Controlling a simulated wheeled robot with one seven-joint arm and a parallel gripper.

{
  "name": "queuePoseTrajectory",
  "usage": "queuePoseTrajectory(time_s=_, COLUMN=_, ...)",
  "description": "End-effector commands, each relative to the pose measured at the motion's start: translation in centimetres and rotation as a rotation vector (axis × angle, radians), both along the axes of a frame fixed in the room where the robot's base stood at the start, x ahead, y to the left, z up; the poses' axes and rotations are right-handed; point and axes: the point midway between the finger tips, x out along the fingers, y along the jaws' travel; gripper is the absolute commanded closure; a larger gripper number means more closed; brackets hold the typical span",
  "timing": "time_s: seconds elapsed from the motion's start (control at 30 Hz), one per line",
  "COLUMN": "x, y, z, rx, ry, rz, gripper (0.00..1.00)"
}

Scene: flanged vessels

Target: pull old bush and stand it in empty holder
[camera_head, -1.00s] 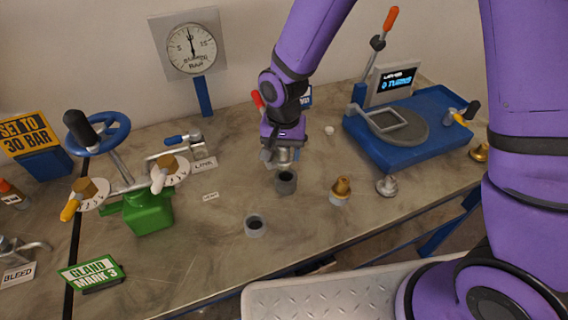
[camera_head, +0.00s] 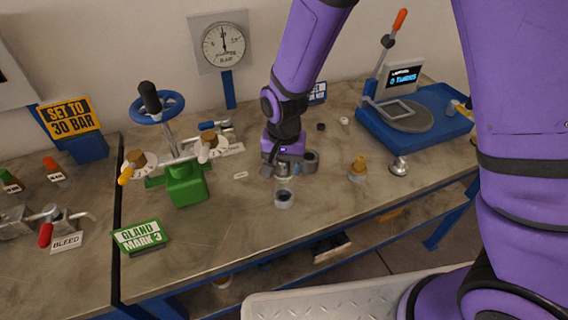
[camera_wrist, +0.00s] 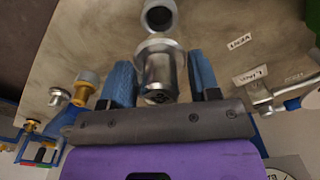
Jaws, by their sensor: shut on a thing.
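My gripper (camera_head: 282,168) is shut on a silver metal bush (camera_wrist: 159,72), held between the blue fingers in the wrist view. In the head view the bush is mostly hidden by the gripper. A light grey, open, round holder (camera_head: 284,199) stands on the bench just in front of the gripper; it also shows at the top of the wrist view (camera_wrist: 159,16), just beyond the bush. The bush looks outside it. A darker grey round cup (camera_head: 311,161) stands close to the right of the gripper.
A brass bush (camera_head: 358,168) and a silver fitting (camera_head: 399,166) stand to the right. The green gland stand with blue handwheel (camera_head: 184,184) is on the left. The bench front is clear.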

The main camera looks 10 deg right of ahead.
Motion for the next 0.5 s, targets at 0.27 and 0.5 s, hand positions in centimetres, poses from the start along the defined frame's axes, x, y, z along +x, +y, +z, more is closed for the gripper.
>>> queuePoseTrajectory(time_s=0.27, x=0.0, y=0.0, z=-2.0, rx=-0.002, ry=0.001, rz=0.0, gripper=0.82)
queuePoseTrajectory(time_s=0.5, x=0.0, y=0.0, z=-4.0, rx=-0.001, ry=0.002, rz=0.0, gripper=0.82)
